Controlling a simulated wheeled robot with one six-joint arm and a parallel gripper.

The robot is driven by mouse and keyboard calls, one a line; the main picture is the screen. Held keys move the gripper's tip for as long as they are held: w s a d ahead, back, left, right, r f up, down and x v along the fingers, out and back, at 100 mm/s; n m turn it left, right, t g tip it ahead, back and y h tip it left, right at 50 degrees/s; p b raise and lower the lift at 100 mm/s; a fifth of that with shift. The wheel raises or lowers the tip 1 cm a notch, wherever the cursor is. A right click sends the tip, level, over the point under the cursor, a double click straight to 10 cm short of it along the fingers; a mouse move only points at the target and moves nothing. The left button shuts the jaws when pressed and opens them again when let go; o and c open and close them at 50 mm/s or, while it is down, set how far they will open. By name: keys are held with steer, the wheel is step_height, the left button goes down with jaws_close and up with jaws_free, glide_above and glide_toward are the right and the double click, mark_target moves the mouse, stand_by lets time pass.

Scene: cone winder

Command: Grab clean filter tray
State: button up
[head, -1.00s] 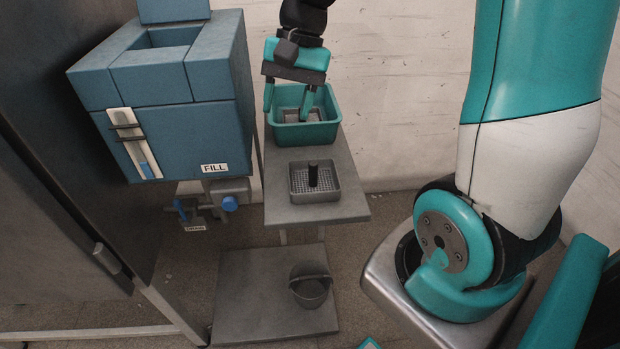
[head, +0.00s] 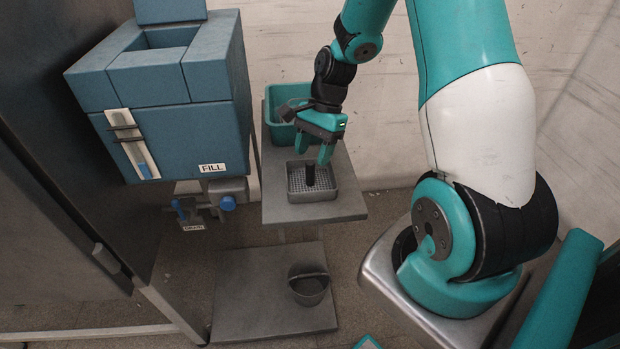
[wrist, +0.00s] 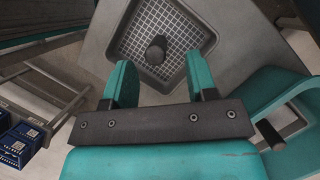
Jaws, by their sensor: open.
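The clean filter tray (head: 326,190) is a grey square tray with a mesh floor and a dark upright post handle (head: 310,174). It sits on the grey stand near its front edge. In the wrist view the tray (wrist: 205,42) lies just beyond the fingers, with the handle (wrist: 156,50) seen from above between them. My gripper (head: 313,160) is open and empty, above the tray, with its fingers on either side of the handle's top in the head view. It also shows in the wrist view (wrist: 161,82). I cannot tell whether a finger touches the handle.
A teal bin (head: 280,98) stands behind the tray; the wrist view shows another dark-handled grey item (wrist: 285,122) inside it. A blue machine box (head: 180,110) marked FILL stands left. A dark bucket (head: 309,290) sits on the low platform (head: 255,290).

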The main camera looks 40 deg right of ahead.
mark_target(311, 161)
steer(key=x, duration=0.1)
steer(key=p+x, duration=0.1)
steer(key=x, duration=0.2)
steer(key=shift+s+a+f, duration=0.1)
steer(key=shift+s+a, duration=0.05)
steer(key=shift+s, duration=0.15)
steer(key=shift+a+f, duration=0.15)
steer(key=shift+f, duration=0.35)
jaws_close()
